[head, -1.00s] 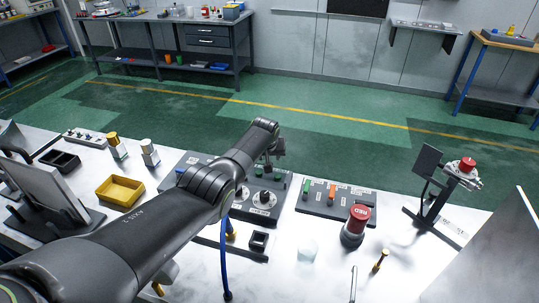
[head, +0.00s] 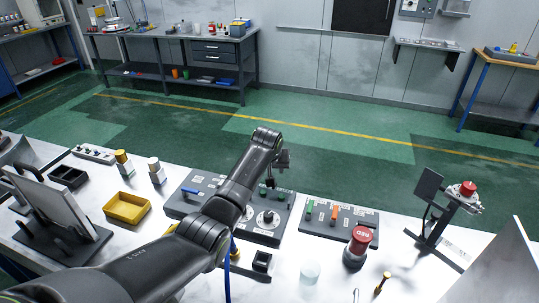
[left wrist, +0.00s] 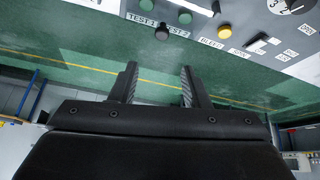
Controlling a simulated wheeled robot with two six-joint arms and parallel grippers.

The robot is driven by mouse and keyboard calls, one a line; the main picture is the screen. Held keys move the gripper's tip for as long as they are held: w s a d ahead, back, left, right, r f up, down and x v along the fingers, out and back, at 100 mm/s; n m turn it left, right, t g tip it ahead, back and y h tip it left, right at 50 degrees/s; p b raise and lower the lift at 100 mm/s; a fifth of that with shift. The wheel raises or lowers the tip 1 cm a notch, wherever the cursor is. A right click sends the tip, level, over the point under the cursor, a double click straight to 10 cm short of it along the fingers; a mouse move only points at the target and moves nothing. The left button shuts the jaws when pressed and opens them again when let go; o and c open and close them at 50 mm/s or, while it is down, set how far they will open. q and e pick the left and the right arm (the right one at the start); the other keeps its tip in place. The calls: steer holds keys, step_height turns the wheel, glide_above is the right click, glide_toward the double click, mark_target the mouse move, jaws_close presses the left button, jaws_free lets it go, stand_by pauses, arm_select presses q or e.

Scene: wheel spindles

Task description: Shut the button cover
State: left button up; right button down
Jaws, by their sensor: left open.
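A red button (head: 467,188) sits on a stand at the right of the bench, with an upright black plate (head: 428,187) beside it. A red knob marked with lettering (head: 359,240) stands nearer, on a dark round base. I cannot tell for sure which part is the button cover. My left gripper (head: 270,183) hangs over the back of the dark control panel (head: 250,234), left of both red parts and apart from them. In the left wrist view its two fingers (left wrist: 159,86) are spread and empty, with panel buttons beyond. My right gripper is not in view.
A smaller panel with green and orange switches (head: 333,213) lies right of the control panel. A translucent cylinder (head: 310,272) and a brass peg (head: 382,281) stand in front. A yellow tray (head: 127,208) lies left. A grey sheet (head: 500,265) rises at the right.

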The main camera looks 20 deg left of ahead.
arm_select(q)
steer(key=b+v, duration=0.1)
steer(key=v, duration=0.8)
steer(key=shift+s+r, duration=0.2)
steer(key=shift+r, duration=0.05)
steer(key=shift+r, duration=0.1)
